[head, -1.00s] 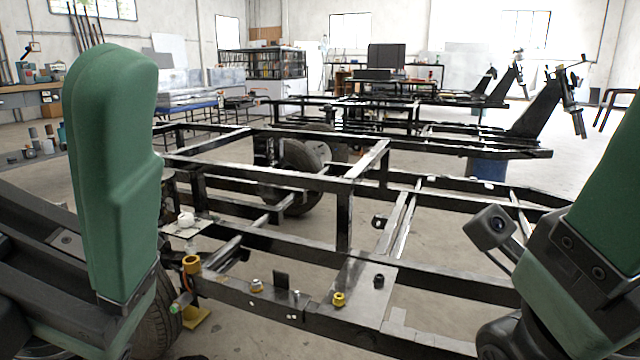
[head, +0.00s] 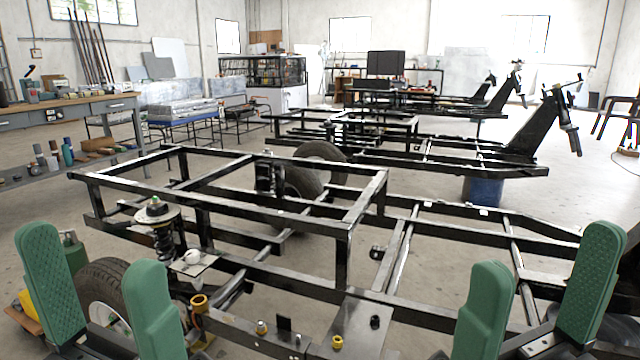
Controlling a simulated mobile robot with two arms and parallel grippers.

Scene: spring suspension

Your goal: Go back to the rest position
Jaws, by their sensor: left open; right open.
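My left gripper (head: 103,278) is at the lower left of the head view. Its two green fingers stand apart with nothing between them. It is in front of the tire (head: 108,290) and the near corner of the black frame. My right gripper (head: 541,296) is at the lower right, its green fingers also wide apart and empty. It is in front of the frame's near right rails. The black trailer frame (head: 230,208) fills the middle. A spring shock absorber (head: 163,240) stands upright at its near left corner, with a round cap and a green tip on top.
A workbench (head: 75,107) with tools is at the left. More frames (head: 345,130) and a blue drum (head: 482,190) stand behind. Bare floor (head: 420,185) shows between them.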

